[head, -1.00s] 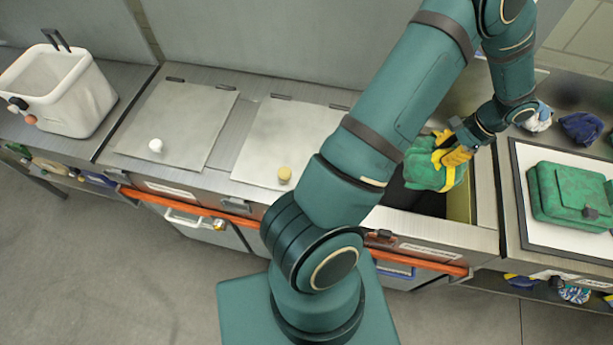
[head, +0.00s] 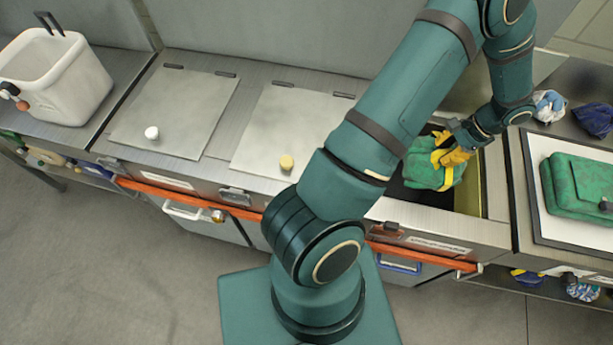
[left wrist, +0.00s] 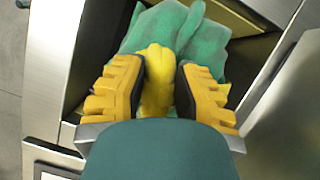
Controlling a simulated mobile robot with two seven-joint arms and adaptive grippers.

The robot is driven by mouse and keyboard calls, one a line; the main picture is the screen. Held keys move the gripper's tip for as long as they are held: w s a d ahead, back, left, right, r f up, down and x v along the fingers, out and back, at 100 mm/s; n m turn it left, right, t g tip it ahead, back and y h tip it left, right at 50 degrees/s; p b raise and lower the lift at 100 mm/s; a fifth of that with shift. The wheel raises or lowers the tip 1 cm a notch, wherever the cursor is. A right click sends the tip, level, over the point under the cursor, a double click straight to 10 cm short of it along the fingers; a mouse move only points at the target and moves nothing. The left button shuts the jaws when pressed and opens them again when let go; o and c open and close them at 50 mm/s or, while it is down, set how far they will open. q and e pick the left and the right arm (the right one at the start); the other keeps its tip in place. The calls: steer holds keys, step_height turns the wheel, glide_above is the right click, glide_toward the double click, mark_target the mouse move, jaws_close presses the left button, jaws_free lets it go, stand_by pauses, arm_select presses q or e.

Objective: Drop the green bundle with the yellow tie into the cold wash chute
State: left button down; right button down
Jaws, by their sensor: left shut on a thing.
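My left gripper (head: 455,150) is shut on the yellow tie (left wrist: 158,80) at the top of the green bundle (head: 430,172). The bundle hangs at the mouth of an open chute (head: 467,192) with a dark inside and a yellowish inner side. In the left wrist view, both yellow fingers press the tie from either side, and the green cloth (left wrist: 205,48) shows beyond them within the metal-edged opening. The words on the chute's front label are too small to read. My right gripper is not in view.
Two flat lids are closed left of the opening, one with a white knob (head: 152,133), one with a yellow knob (head: 286,163). A white bin (head: 62,85) stands far left. A green bag (head: 580,188) lies on a white board at right, with small bundles behind it.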

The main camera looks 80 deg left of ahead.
arm_select(q)
steer(key=c, duration=0.7)
jaws_free()
steer(key=shift+c, duration=0.2)
steer(key=a+v, duration=0.1)
steer(key=v, duration=1.1)
steer(key=shift+d, duration=0.45)
